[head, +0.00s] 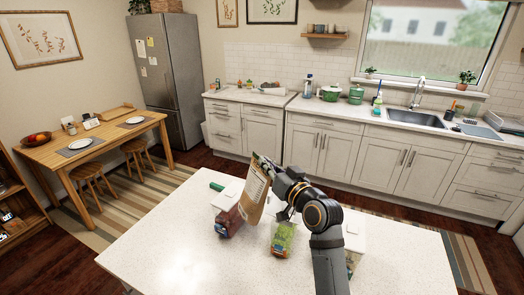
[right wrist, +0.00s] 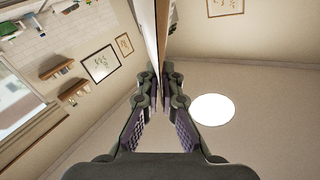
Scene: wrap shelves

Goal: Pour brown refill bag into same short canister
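A brown refill bag (head: 255,192) with a pale printed label hangs tilted above the white island top. My right gripper (head: 272,170) is shut on its upper edge, from the right side. In the right wrist view the fingers (right wrist: 161,86) are closed on the bag, seen edge-on as a thin strip (right wrist: 161,35). The bag's lower end is close to a dark reddish pack (head: 230,222); I cannot tell whether they touch. No short canister can be made out clearly; my arm and the bag hide part of the island top. My left gripper is not in view.
A green-fronted pack (head: 284,238) stands below my right gripper on the island top (head: 170,252). A green-handled item (head: 217,186) lies behind the dark pack. Pale objects (head: 354,240) are partly hidden by my arm. The island's left and right ends are clear.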

